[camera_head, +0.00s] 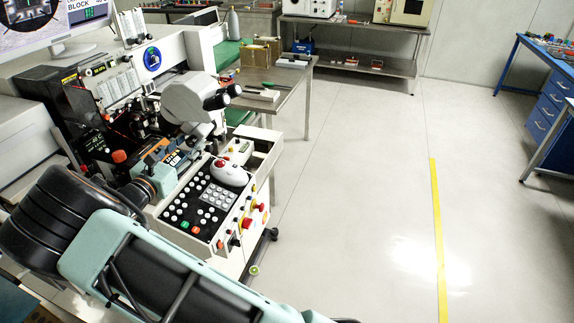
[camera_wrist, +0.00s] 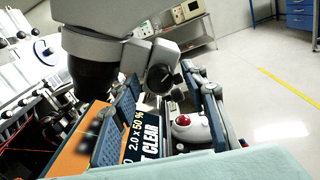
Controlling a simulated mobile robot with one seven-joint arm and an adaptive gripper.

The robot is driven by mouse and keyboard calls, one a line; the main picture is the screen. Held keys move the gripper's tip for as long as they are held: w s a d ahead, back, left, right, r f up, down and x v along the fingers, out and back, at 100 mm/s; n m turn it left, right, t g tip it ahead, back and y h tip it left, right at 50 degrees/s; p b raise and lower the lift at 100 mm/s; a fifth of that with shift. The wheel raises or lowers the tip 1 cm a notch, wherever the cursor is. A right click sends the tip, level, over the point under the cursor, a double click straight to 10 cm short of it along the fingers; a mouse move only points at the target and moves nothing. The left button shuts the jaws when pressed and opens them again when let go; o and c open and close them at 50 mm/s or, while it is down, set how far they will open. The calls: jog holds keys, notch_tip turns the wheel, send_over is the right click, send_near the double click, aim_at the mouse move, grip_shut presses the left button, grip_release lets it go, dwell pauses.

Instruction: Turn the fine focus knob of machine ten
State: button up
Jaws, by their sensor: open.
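The wire bonding machine (camera_head: 205,195) stands at the left in the head view, its white microscope (camera_head: 185,100) above the front panel. In the wrist view the microscope's grey body and dark lens (camera_wrist: 90,75) fill the upper left. Contact cannot be made out. In the head view my arm partly hides the machine's near side.
An orange-edged display (camera_wrist: 140,135) lies behind the pads. A white trackball with a red ball (camera_head: 229,172) and a button panel (camera_head: 200,200) are close by. A monitor (camera_head: 60,25) stands upper left. The floor (camera_head: 350,200) at the right is clear.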

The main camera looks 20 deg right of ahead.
jog(key=m+b, duration=0.1)
jog(key=m, duration=0.3)
jog(key=shift+f, duration=0.1)
jog(key=m+b, duration=0.1)
jog(key=m, duration=0.4)
jog(key=shift+s+a+m, duration=0.25)
jog(key=shift+a+m, duration=0.05)
jog(key=shift+m, duration=0.1)
jog(key=b+v, duration=0.3)
jog(key=v, duration=0.7)
jog(key=s+d+r+m+g+y+b, duration=0.1)
jog(key=s+d+m+g+b, duration=0.2)
jog(key=d+m, duration=1)
jog(key=s+d+r+m+g+y+b, duration=0.1)
jog(key=s+d+m+g+b, duration=0.3)
jog(key=d+m, duration=1)
jog(key=shift+s+d+r+g+y, duration=0.5)
jog(key=shift+s+d+g, duration=0.8)
jog(key=shift+s, duration=1.1)
jog(key=shift+f, duration=0.15)
jog(key=shift+c, duration=0.5)
